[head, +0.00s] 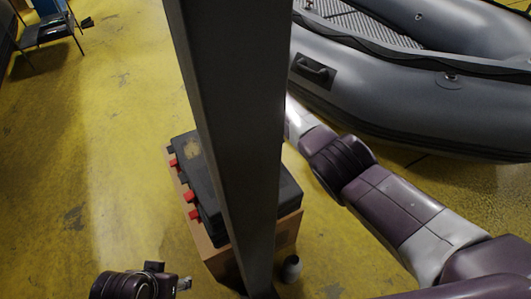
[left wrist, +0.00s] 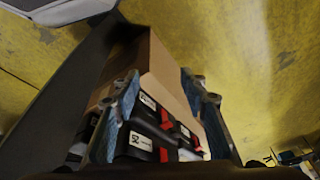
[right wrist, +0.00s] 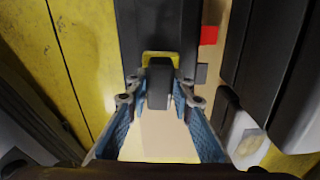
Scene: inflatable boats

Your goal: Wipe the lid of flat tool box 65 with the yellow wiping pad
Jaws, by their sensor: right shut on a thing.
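Black flat tool boxes with red latches (head: 208,190) sit on a cardboard box (head: 220,262); an upright column hides their middle. In the left wrist view, their fronts (left wrist: 133,143) carry white labels, too small to read surely. My right gripper (right wrist: 160,98) is shut on the dark handle of the yellow wiping pad (right wrist: 174,56), whose yellow edge shows beyond the handle. The pad is over a black box surface (right wrist: 160,25); I cannot tell whether it touches. In the head view the right gripper is hidden behind the column. My left gripper (head: 170,281) is open and empty, low left of the boxes.
A grey inflatable boat (head: 400,90) fills the upper right. A small dark bottle-like object (head: 291,269) stands on the floor by the cardboard box. A chair (head: 48,30) is at the far left. The yellow floor left of the boxes is clear.

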